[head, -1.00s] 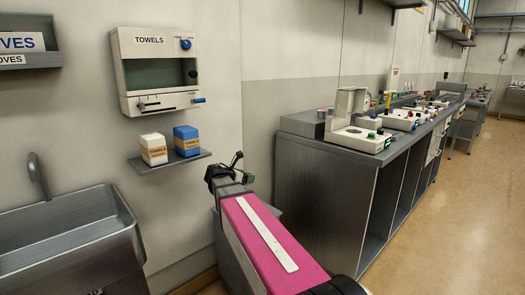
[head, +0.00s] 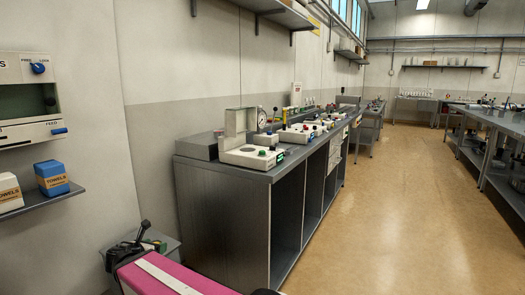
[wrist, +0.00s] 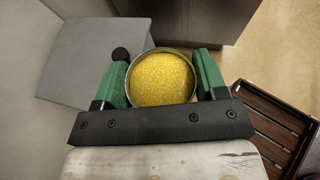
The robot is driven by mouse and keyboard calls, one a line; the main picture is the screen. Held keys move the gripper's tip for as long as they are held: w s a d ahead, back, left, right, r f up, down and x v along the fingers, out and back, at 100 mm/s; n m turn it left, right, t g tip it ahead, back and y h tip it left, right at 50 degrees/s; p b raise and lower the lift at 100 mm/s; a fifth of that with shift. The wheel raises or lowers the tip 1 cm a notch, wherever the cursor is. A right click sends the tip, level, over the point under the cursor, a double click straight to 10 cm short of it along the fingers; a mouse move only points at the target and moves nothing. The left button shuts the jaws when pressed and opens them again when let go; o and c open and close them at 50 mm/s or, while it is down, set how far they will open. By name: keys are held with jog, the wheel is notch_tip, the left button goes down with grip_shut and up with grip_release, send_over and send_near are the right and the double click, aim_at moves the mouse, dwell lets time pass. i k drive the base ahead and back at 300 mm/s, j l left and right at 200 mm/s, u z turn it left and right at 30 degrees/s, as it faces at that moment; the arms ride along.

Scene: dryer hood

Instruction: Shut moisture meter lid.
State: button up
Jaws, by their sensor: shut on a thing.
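The moisture meter (head: 250,158) is a pale box on the left end of the grey bench, with a round opening and a green knob on top. Its lid (head: 240,122) stands open and upright at the back. My gripper (wrist: 161,75) has green fingers shut on a round metal tin (wrist: 160,78) full of yellow grains, seen from above in the wrist view. In the head view my gripper (head: 138,245) is low at the lower left, well short of the bench and the meter. The tin cannot be made out there.
The grey bench (head: 215,205) has open bays below and several other instruments on top. A grey surface (wrist: 85,65) lies near the tin's left. A brown slatted crate (wrist: 275,130) is at lower right. A towel shelf (head: 40,197) is on the left wall. The floor (head: 370,200) to the right is clear.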

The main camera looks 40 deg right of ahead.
aim_at(248, 150)
jog(key=k+l, duration=0.1)
jog(key=l, duration=0.55)
jog(key=k+l, duration=0.1)
jog(key=l, duration=0.55)
jog(key=k+l, duration=0.1)
jog(key=l, duration=0.6)
jog(key=k+l, duration=0.1)
jog(key=l, duration=0.55)
jog(key=l+u, duration=0.2)
jog(key=l, duration=0.15)
jog(key=k+l+u, duration=0.25)
jog(key=l+u, duration=0.2)
jog(key=l, duration=0.2)
jog(key=k+l+u, duration=0.2)
jog(key=l, duration=0.1)
